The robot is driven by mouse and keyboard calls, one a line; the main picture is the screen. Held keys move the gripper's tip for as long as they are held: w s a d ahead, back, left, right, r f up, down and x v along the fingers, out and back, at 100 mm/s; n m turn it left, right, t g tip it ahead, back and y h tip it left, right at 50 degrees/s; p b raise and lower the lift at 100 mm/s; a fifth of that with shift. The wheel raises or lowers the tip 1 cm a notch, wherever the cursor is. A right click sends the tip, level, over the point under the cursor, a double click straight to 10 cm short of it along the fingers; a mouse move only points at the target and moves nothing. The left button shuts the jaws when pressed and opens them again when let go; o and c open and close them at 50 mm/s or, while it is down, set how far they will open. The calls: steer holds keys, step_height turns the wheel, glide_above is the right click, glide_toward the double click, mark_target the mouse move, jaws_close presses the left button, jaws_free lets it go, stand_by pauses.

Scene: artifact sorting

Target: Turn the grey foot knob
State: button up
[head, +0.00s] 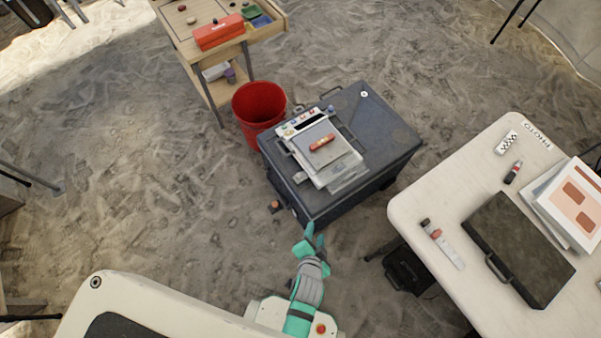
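A white balance-like device (331,162) with a grey plate and coloured buttons sits on a dark grey case (388,137). A small red object (322,141) lies on its plate. A small grey knob-like part (299,177) shows at the device's near left corner; I cannot tell for sure that it is the grey foot knob. My gripper (314,235), with teal fingers, is at the case's near lower corner. Its fingertips look apart, with nothing seen between them. I cannot tell whether it touches the case.
A red bucket (259,108) stands close behind the case's left side. A small orange-topped part (275,205) shows low by its left corner. A white table (408,205) with a dark briefcase (518,250) is at right. A wooden stand (188,50) is behind.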

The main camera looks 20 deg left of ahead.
mark_target(299, 175)
steer(key=w+a+f+m+g, duration=0.1)
steer(key=w+f, duration=0.1)
steer(key=w, duration=0.2)
steer(key=w+a+f+m+g+y, duration=0.1)
steer(key=w+a+f+m+g, duration=0.1)
steer(key=w, duration=0.3)
steer(key=w+a+f+m+g, duration=0.1)
steer(key=w+a+f, duration=0.1)
steer(key=w, duration=0.2)
steer(key=shift+w+a+f+m+g+y, duration=0.1)
steer(key=shift+w+f+m+g+y, duration=0.1)
steer(key=shift+w+m+g+y, duration=0.15)
steer(key=w+a+r+m+g+y, duration=0.1)
steer(key=w+a+r+m+g, duration=0.15)
steer(key=w+r, duration=0.2)
steer(key=w+a+r+m+g, duration=0.1)
steer(key=w+r+g, duration=0.25)
steer(key=w, duration=0.25)
steer(key=shift+t, duration=0.25)
steer(key=x, duration=1)
steer(key=shift+s+a, duration=0.1)
steer(key=shift+a, duration=0.15)
steer(key=shift+y, duration=0.25)
jaws_close()
